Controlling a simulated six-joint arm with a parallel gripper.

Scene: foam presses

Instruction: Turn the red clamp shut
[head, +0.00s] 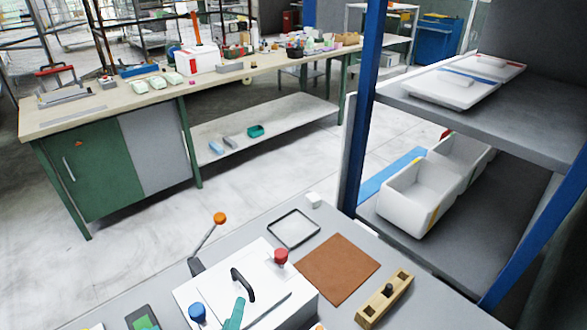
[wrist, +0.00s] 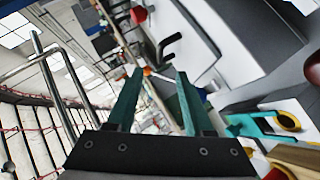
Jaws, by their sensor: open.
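The red clamp (head: 281,257) is a red knob on a post at the right rear of a white press (head: 213,283) with a black handle (head: 241,279). In the wrist view a red knob (wrist: 138,16) is near the top edge, beyond the handle (wrist: 168,46). A blue knob (head: 197,312) stands at the press's front left. My gripper (wrist: 158,74) is open, with two dark teal fingers apart and nothing held between them. It is clear of the red clamp. A teal piece at the head view's bottom edge may be one of its fingers.
A lever with an orange ball (head: 220,218) rises behind the press. A brown mat (head: 338,268), an empty tray frame (head: 293,228) and a wooden block with a dark peg (head: 385,297) lie to the right. A blue-posted shelf (head: 367,110) stands at the right.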

